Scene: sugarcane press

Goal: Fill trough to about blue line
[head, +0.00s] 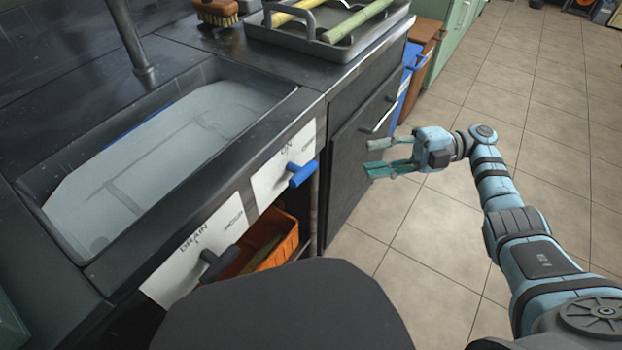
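The trough (277,98) is a dark rectangular basin set in the counter at the left. Pale, clear-looking water (150,165) stands in it. A stretch of the blue line (137,128) shows along the far wall, just above the water's edge. A tap pipe (128,35) comes down behind the trough. A blue-handled lever (302,173) is on the front panel, beside a label that seems to read "ON". A black-handled lever (219,263) is beside the "DRAIN" label. My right gripper (371,157) is open and empty, right of the blue lever. My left gripper is out of view.
A grey tray (290,45) with green and yellow canes stands on the counter, beside a brush (216,12). An orange crate (283,248) sits under the panel. A dark cabinet (352,165) with a handle borders the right arm.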

